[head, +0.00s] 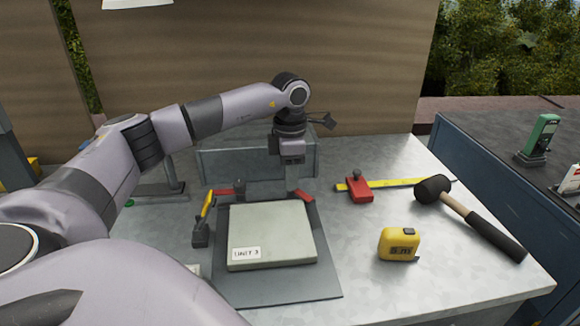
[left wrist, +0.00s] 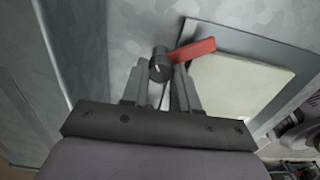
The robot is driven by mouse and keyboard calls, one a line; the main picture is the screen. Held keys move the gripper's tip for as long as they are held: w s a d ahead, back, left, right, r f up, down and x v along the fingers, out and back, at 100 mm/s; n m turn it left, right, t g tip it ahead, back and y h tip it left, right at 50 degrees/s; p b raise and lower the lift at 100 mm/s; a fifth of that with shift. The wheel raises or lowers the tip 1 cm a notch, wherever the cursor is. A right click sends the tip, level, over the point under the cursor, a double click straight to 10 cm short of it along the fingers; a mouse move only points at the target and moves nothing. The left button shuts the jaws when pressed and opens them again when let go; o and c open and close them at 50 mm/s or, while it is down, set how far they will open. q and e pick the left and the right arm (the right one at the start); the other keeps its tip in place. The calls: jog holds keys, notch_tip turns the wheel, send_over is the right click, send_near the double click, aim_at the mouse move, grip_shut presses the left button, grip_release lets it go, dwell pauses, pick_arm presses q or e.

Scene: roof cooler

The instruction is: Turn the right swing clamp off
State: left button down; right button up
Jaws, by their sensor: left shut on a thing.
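My left gripper (head: 291,178) reaches down behind the back right corner of the pale slab marked UNIT 3 (head: 272,232). In the left wrist view its fingers (left wrist: 160,78) are shut on the dark round knob (left wrist: 159,66) of the right swing clamp; the knob has a white mark. The clamp's red arm (head: 304,195) shows beside the gripper. It also shows in the left wrist view (left wrist: 193,49), pointing right near the slab's corner (left wrist: 235,82). Whether it touches the slab is unclear. The head view hides the knob behind the gripper. My right gripper is out of view.
A grey box (head: 220,165) stands behind.

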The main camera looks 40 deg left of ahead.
pick_arm(q)
jog(key=n+p, duration=0.1)
jog(key=n, duration=0.1)
jog(key=shift+r+n, duration=0.15)
jog(key=shift+n, duration=0.25)
jog(key=n+p, duration=0.2)
jog(key=n, duration=0.2)
jog(key=shift+n+p, duration=0.75)
jog(key=shift+n, duration=1.05)
jog(key=c, duration=0.8)
grip_release()
jog(key=shift+d, duration=0.1)
jog(key=shift+c, duration=0.2)
notch_tip(320, 180, up, 7)
